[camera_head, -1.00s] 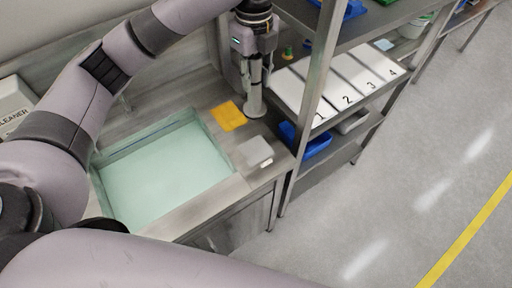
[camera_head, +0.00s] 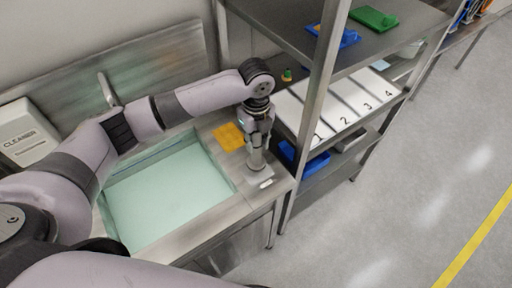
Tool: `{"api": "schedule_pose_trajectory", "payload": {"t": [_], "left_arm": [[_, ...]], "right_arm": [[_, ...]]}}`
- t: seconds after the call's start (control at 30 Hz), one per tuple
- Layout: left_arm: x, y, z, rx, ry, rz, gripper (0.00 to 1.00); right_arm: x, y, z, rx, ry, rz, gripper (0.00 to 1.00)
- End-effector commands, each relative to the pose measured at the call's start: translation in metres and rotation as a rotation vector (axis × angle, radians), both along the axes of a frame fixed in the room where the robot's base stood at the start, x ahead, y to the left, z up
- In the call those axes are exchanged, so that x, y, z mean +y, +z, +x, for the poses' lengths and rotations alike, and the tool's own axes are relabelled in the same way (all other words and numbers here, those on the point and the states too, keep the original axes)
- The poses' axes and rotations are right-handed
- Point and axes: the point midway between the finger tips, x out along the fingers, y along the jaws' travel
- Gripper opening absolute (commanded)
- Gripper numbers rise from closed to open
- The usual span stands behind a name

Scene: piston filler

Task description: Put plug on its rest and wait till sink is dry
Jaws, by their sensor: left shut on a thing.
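The sink (camera_head: 165,195) is a basin in the steel counter at left, with a pale green surface inside; I cannot tell how deep the liquid is. My left gripper (camera_head: 257,150) points down over the counter's right end, shut on the plug (camera_head: 257,163), a grey piece with a widened lower end. The plug is directly over the small pale rest (camera_head: 265,184) and covers much of it. I cannot tell whether they touch. My right gripper is out of view.
A yellow cloth (camera_head: 228,136) lies between sink and gripper. A steel shelf rack (camera_head: 318,95) with numbered white panels stands close to the right. Floor at right is clear.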

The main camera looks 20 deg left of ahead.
Motion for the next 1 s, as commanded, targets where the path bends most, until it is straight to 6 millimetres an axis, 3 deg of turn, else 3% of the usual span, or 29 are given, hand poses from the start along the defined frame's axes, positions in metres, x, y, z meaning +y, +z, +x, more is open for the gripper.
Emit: {"api": "schedule_pose_trajectory", "payload": {"t": [0.3,0.7,0.73,1.0], "left_arm": [[-0.001,-0.039,0.000,0.001,0.000,-0.001,0.00],[0.000,-0.045,0.000,-0.001,-0.001,-0.001,0.00],[0.000,-0.046,-0.001,0.001,-0.001,0.001,0.26],[0.000,-0.046,-0.001,0.001,-0.001,0.001,0.44]], "right_arm": [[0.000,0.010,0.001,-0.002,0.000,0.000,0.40],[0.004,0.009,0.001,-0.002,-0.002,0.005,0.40],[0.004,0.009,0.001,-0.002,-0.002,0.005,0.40],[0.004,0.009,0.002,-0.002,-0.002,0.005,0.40]]}}
